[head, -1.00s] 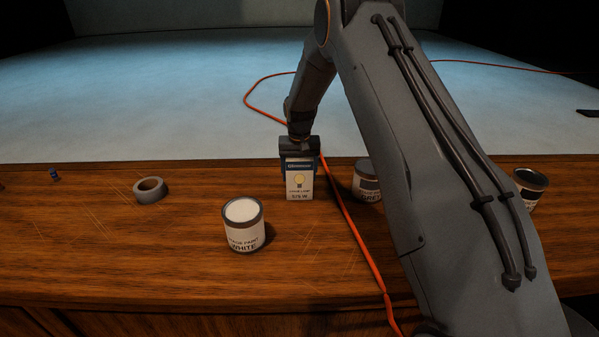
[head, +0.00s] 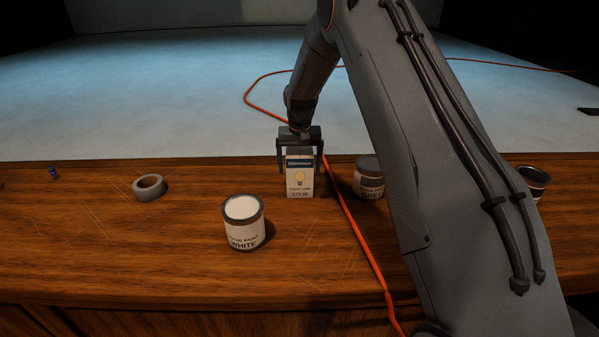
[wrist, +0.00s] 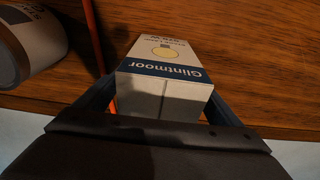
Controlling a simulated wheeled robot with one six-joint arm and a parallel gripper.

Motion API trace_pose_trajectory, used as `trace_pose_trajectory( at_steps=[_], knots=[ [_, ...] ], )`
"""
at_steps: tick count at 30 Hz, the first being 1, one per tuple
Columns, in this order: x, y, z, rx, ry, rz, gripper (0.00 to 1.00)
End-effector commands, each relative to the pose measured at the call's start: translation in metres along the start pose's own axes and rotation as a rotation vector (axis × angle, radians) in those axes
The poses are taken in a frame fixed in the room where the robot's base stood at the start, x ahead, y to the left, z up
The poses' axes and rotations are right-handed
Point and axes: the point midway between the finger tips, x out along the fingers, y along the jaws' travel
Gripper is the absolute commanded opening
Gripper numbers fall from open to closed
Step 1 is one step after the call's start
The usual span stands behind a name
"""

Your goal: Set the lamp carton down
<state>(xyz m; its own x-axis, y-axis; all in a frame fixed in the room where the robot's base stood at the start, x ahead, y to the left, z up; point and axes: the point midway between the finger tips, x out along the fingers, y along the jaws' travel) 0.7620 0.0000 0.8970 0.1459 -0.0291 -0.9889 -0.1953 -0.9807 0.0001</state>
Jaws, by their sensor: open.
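The lamp carton (head: 300,180) is a small white box with a blue band and a yellow bulb picture. It stands upright on the wooden desk near its far edge. In the wrist view the carton (wrist: 163,85) shows its top and its printed face. My gripper (head: 300,170) is above the carton with its jaws apart, one finger on each side. In the wrist view the fingers of my gripper (wrist: 160,105) flank the carton's top, with a gap at least on the left. The carton's lower back is hidden.
A white paint can (head: 243,225) stands in front, left of the carton. A grey paint can (head: 368,178) stands close on the right. An orange cable (head: 357,237) runs between carton and grey can. A tape roll (head: 149,187) lies left. A dark-topped can (head: 532,182) is far right.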

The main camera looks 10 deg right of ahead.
Motion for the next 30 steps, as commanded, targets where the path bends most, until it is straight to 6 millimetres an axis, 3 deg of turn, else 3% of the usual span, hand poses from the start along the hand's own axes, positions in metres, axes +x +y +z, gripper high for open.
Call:
trace_pose_trajectory(
  at_steps=[12, 20, 23, 26, 30],
  knots=[
    [-0.078, 0.000, -0.001, 0.000, 0.003, -0.001, 0.89],
    [-0.097, 0.001, 0.005, -0.003, -0.001, 0.000, 0.89],
    [-0.101, 0.005, 0.024, -0.015, -0.006, -0.002, 0.89],
    [-0.106, 0.012, 0.057, -0.037, -0.014, -0.004, 0.89],
    [-0.113, 0.027, 0.131, -0.081, -0.029, -0.010, 0.89]
  ],
)
